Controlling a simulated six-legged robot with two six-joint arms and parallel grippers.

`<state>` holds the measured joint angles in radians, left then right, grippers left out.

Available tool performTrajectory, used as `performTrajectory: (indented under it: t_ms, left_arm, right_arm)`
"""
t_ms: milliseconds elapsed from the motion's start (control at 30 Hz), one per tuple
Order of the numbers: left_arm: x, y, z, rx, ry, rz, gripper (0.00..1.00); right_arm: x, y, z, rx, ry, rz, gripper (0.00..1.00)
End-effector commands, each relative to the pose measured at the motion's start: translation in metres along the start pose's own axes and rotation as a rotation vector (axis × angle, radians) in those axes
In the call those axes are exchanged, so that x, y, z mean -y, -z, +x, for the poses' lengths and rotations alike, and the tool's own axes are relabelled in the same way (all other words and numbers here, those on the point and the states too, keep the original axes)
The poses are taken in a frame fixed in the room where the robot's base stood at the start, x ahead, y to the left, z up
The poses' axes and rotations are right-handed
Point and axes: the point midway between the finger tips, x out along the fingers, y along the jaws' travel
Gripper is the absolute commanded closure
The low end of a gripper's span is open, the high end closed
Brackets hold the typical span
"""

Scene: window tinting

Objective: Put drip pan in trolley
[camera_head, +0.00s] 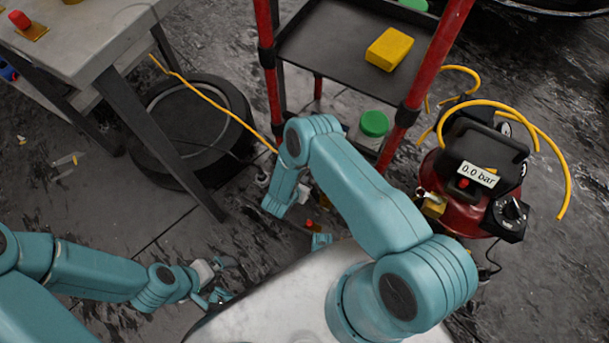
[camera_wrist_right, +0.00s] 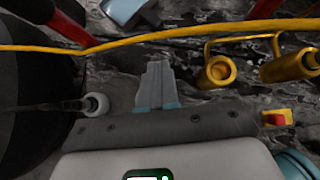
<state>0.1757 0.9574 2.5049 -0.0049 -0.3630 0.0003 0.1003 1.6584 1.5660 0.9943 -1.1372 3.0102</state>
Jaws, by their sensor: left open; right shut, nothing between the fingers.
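The trolley (camera_head: 335,50) has red posts and dark shelves and stands at the top centre of the head view. I cannot make out a drip pan for certain. A round dark object (camera_head: 185,125), like a tyre or a pan, lies on the floor under the table at left. My left gripper (camera_head: 217,282) is open and empty, low over the floor at lower left. My right gripper (camera_wrist_right: 157,72) is shut and empty in the right wrist view. In the head view it is mostly hidden by my arm, in front of the trolley.
A yellow sponge (camera_head: 389,49) lies on the upper trolley shelf. A green-lidded jar (camera_head: 372,126) is below it. A red compressor (camera_head: 465,185) stands right. A yellow hose (camera_wrist_right: 160,36) crosses before my right gripper. A grey table (camera_head: 75,45) is at upper left.

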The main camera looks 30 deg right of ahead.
Motion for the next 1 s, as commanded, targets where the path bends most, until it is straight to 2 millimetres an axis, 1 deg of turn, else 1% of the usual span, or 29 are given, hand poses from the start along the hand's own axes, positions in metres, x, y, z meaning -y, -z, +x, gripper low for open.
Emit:
performTrajectory:
  t_ms: [333, 367, 467, 567, 600, 667, 700, 767, 800, 867, 900, 967, 1000]
  left_arm:
    - [0.000, 0.000, 0.000, 0.000, 0.000, -0.001, 0.02]
    - [0.000, 0.000, 0.000, 0.000, 0.000, 0.000, 0.02]
    - [0.000, 0.000, 0.000, 0.000, 0.000, 0.000, 0.02]
    - [0.000, 0.000, 0.000, 0.000, 0.000, 0.000, 0.02]
    - [0.000, 0.000, 0.000, 0.000, 0.000, 0.000, 0.02]
    - [0.000, 0.000, 0.000, 0.000, 0.000, 0.000, 0.02]
    - [0.000, 0.000, 0.000, 0.000, 0.000, 0.000, 0.02]
    - [0.000, 0.000, 0.000, 0.000, 0.000, 0.000, 0.02]
    - [0.000, 0.000, 0.000, 0.000, 0.000, 0.000, 0.02]
    - [0.000, 0.000, 0.000, 0.000, 0.000, 0.000, 0.02]
    - [0.000, 0.000, 0.000, 0.000, 0.000, 0.000, 0.02]
    - [0.000, 0.000, 0.000, 0.000, 0.000, 0.000, 0.02]
    - [0.000, 0.000, 0.000, 0.000, 0.000, 0.000, 0.02]
  right_arm:
    - [-0.001, 0.000, 0.000, -0.005, -0.006, -0.023, 1.00]
    - [-0.002, -0.001, -0.001, -0.011, -0.013, -0.049, 1.00]
    - [-0.007, -0.003, -0.007, -0.049, -0.065, -0.242, 1.00]
    - [-0.014, -0.004, -0.021, -0.100, -0.174, -0.595, 1.00]
    - [-0.015, -0.004, -0.029, -0.115, -0.233, -0.768, 1.00]
    - [-0.016, -0.003, -0.044, -0.126, -0.335, -1.041, 1.00]
    - [-0.015, -0.002, -0.054, -0.123, -0.408, -1.223, 1.00]
    - [-0.013, 0.001, -0.071, -0.102, -0.525, -1.494, 1.00]
    - [-0.010, 0.002, -0.084, -0.076, -0.607, -1.671, 1.00]
    - [-0.003, 0.005, -0.104, -0.016, -0.739, -1.934, 1.00]
    - [0.003, 0.006, -0.118, 0.039, -0.830, -2.103, 1.00]
    - [0.013, 0.009, -0.139, 0.147, -0.972, -2.347, 1.00]
    - [0.022, 0.011, -0.154, 0.231, -1.066, -2.497, 1.00]
